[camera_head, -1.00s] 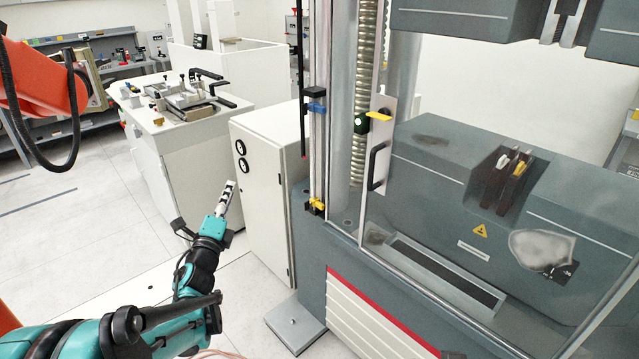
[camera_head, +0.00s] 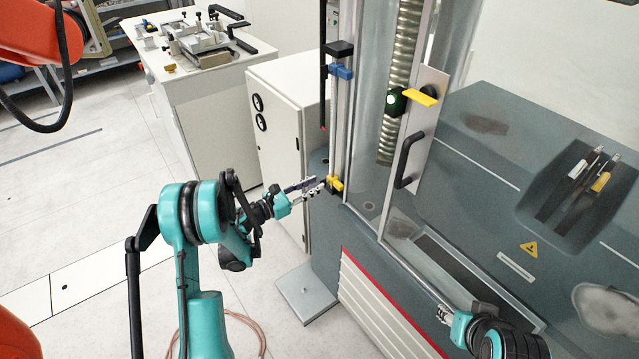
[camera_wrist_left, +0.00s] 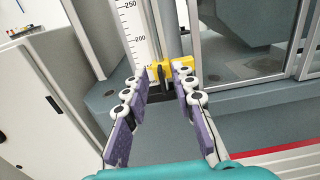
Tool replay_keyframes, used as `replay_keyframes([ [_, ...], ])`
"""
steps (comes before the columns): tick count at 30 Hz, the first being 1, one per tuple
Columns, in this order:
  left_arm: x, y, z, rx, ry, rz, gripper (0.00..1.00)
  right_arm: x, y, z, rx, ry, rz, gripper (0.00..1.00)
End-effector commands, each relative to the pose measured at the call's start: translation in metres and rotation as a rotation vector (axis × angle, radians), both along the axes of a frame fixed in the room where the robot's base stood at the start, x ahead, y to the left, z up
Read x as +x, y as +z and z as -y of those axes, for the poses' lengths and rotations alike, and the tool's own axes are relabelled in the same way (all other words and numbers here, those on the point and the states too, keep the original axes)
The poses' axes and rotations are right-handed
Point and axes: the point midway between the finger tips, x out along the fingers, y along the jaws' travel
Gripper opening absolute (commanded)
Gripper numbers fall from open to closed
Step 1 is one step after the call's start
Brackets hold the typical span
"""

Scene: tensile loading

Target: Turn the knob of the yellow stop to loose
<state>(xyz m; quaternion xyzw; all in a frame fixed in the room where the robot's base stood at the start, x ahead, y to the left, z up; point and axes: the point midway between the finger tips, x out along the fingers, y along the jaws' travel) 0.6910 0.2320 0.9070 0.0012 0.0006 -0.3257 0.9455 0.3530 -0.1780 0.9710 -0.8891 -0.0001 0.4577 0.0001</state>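The yellow stop (camera_head: 333,183) sits low on the vertical rail at the machine's left front corner. In the left wrist view the yellow stop (camera_wrist_left: 160,70), with a dark knob on its front, shows beside a scale marked 200 and 250. My left gripper (camera_head: 318,185) points at the stop. In the left wrist view its two purple-padded fingers (camera_wrist_left: 164,82) are apart, with the stop between or just beyond their tips; contact cannot be told. My right gripper (camera_head: 442,314) shows at the lower right in front of the machine, too small to read.
A blue stop (camera_head: 341,72) sits higher on the same rail. The machine door has a black handle (camera_head: 408,160) and a yellow lever (camera_head: 420,96). A white cabinet (camera_head: 283,125) stands just left of the machine. Open floor lies at the lower left.

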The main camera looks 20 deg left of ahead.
Motion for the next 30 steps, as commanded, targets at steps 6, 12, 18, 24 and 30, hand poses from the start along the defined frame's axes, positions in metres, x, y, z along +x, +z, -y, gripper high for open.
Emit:
replay_keyframes([
  [6,0.018,0.0,0.014,-0.001,-0.001,0.0,0.26,0.0,-0.006,0.0,0.0,0.0,0.0,0.4],
  [12,0.02,0.001,0.016,-0.002,0.001,0.0,0.26,0.0,-0.006,0.0,0.0,0.0,0.0,0.4],
  [18,0.02,0.001,0.015,-0.002,0.001,0.0,0.0,0.0,-0.006,0.0,0.0,0.0,0.0,0.4],
  [24,0.02,0.001,0.015,-0.002,0.001,0.0,0.0,0.0,-0.006,0.0,0.0,0.0,0.0,0.4],
  [30,0.02,0.001,0.015,-0.017,0.001,-0.012,0.0,0.0,-0.007,0.0,0.0,0.0,0.0,0.4],
])
